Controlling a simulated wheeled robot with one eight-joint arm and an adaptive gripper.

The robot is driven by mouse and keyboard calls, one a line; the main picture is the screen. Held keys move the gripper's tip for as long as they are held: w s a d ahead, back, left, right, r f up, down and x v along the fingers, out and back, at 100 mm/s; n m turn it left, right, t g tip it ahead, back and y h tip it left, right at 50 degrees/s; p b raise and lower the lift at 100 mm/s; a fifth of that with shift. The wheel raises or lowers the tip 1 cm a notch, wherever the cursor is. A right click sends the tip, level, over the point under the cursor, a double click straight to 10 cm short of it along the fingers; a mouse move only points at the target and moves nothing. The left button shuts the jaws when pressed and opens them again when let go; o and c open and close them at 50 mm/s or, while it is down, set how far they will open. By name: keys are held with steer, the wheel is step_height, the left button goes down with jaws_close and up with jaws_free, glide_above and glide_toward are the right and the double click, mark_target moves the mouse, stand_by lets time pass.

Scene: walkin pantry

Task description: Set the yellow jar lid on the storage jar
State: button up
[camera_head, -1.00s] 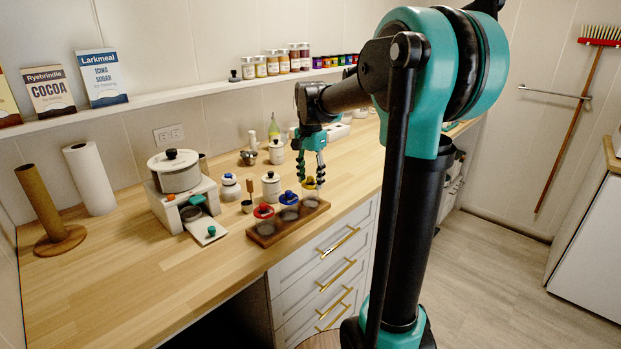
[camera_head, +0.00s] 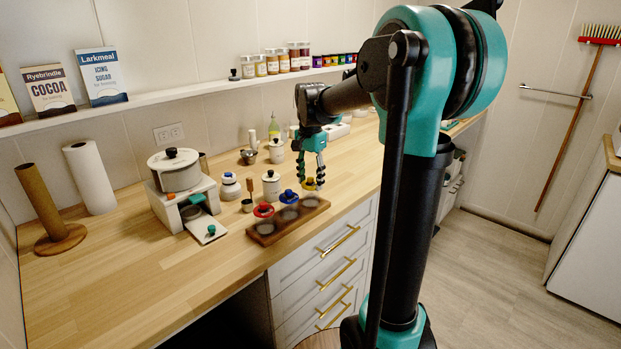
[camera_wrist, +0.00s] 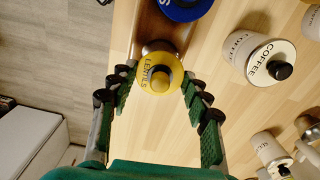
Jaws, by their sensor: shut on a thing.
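I cannot tell whether lid and jar touch.
A blue lid (camera_head: 289,195) and a red lid (camera_head: 263,210) are on similar clear jars along the tray. White canisters (camera_head: 271,186) stand behind, one labelled COFFEE (camera_wrist: 262,62). A pot (camera_head: 174,171) on a white stand is left. The counter's front edge is close to the tray.

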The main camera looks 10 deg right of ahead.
steer(key=shift+f, duration=0.1)
steer(key=o, duration=1)
steer(key=shift+c, duration=0.2)
steer(key=shift+o, duration=0.2)
steer(key=o, duration=0.4)
steer(key=shift+o, duration=0.2)
steer(key=shift+r, duration=3.5)
